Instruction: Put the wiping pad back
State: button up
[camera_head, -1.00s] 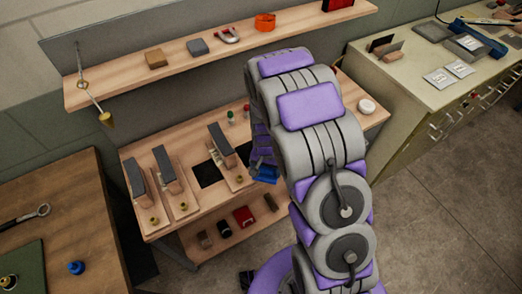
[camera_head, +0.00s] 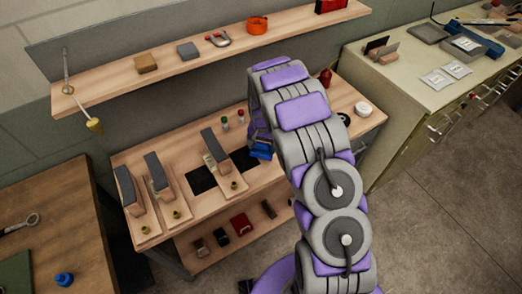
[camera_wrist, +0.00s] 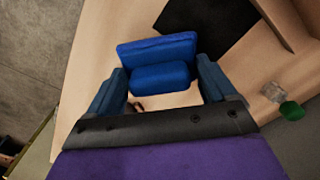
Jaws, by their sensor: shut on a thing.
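The blue wiping pad (camera_wrist: 158,50) is held between the two fingers of my gripper (camera_wrist: 160,80) in the wrist view. Its blocky blue grip is between the fingers and its wider part lies beyond them. In the head view the pad (camera_head: 260,153) shows as a small blue shape below my gripper (camera_head: 261,140), over the right part of the wooden bench (camera_head: 285,165). Two black squares mark the bench, one left (camera_head: 201,180) and one right (camera_head: 245,159). The right square (camera_wrist: 208,25) appears close beyond the pad in the wrist view. I cannot tell whether the pad touches the bench.
Several block-like tools on wooden bases, one of them here (camera_head: 214,150), stand left of my gripper. Small bottles with green (camera_head: 225,123) and red caps stand behind. A wall shelf (camera_head: 120,87) overhangs the back. A white roll (camera_head: 362,108) lies at the right.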

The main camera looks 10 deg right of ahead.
aim_at(262, 149)
jog(key=f, duration=0.2)
jog(key=shift+d+f+b, duration=0.2)
jog(key=shift+f+b, duration=0.1)
jog(key=shift+b, duration=0.1)
jog(key=shift+a+f, duration=0.15)
jog(key=shift+f, duration=0.1)
jog(key=shift+a, duration=0.55)
jog(key=o, duration=0.6)
jog(key=shift+o, duration=1.1)
jog(key=shift+d, duration=0.55)
jog(key=shift+a+r, duration=0.25)
jog(key=shift+r, duration=0.3)
notch_tip(262, 149, up, 10)
jog(key=p, duration=0.2)
jog(key=shift+d+r+p, duration=0.1)
jog(key=shift+r+p, duration=0.1)
jog(key=shift+p, duration=0.15)
jog(key=shift+s+r, duration=0.1)
jog(key=shift+r, duration=0.45)
jog(key=s+d+r+n, duration=0.1)
jog(key=s+r+n, duration=0.1)
jog(key=s+r, duration=1.4)
jog(key=s+a+r+n+g, duration=0.1)
jog(key=s+r+n, duration=0.2)
jog(key=s, duration=2.3)
jog(key=shift+s+a+r+g, duration=0.15)
jog(key=shift+a+r+g, duration=0.05)
jog(key=shift+r+g, duration=0.2)
